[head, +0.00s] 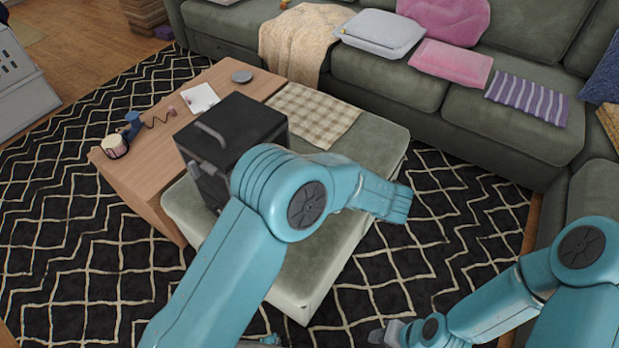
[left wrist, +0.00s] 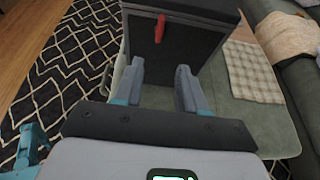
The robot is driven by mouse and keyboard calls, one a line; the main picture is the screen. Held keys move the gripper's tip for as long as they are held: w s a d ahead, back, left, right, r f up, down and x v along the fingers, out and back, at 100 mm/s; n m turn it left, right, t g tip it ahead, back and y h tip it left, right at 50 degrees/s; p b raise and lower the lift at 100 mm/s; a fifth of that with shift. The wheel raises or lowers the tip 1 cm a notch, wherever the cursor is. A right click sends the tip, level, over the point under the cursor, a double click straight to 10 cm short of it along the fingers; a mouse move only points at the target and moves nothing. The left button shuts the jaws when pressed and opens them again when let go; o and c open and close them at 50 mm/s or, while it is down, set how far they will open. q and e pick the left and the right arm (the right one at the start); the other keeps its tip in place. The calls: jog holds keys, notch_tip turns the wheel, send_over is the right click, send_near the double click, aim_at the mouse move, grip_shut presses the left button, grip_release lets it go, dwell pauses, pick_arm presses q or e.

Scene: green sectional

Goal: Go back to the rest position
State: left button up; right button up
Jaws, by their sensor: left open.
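My left arm rises from the bottom of the head view and bends over the ottoman, with its gripper not clearly visible there. In the left wrist view my left gripper (left wrist: 160,82) is open and empty, its two fingers spread. Just beyond them stands a black box (left wrist: 190,50) with a small red piece on its face. In the head view the black box (head: 238,130) has a grey handle and sits on the ottoman, partly behind my arm. My right arm is at the lower right; its grey end (head: 380,335) is too small to read.
The grey-green ottoman (head: 372,135) carries a checkered cloth (head: 315,115). A green sofa (head: 385,78) with cushions stands behind. Patterned rug (head: 70,230) is open at left.

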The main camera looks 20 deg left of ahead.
pick_arm(q)
jog(key=shift+d, duration=0.2)
pick_arm(e)
jog(key=shift+d, duration=0.3)
pick_arm(q)
jog(key=s+a+f+n+g+h+p, duration=0.25)
jog(key=s+f+g+h, duration=0.3)
jog(key=s+f, duration=0.55)
jog(key=s+d+f+n+h+p, duration=0.1)
jog(key=s+n+h, duration=0.4)
jog(key=n, duration=0.6)
jog(key=s+d+f+n+t+h+p, duration=0.1)
jog(key=s+f+n+h, duration=0.3)
jog(key=n, duration=0.7)
jog(key=s+d+h, duration=0.1)
jog(key=s+h, duration=0.1)
jog(key=s, duration=0.2)
jog(key=shift+s+d+f+p, duration=0.2)
jog(key=shift+s+f+p, duration=0.05)
jog(key=shift+s+p, duration=0.15)
pick_arm(e)
notch_tip(320, 180, up, 5)
jog(key=shift+r, duration=0.15)
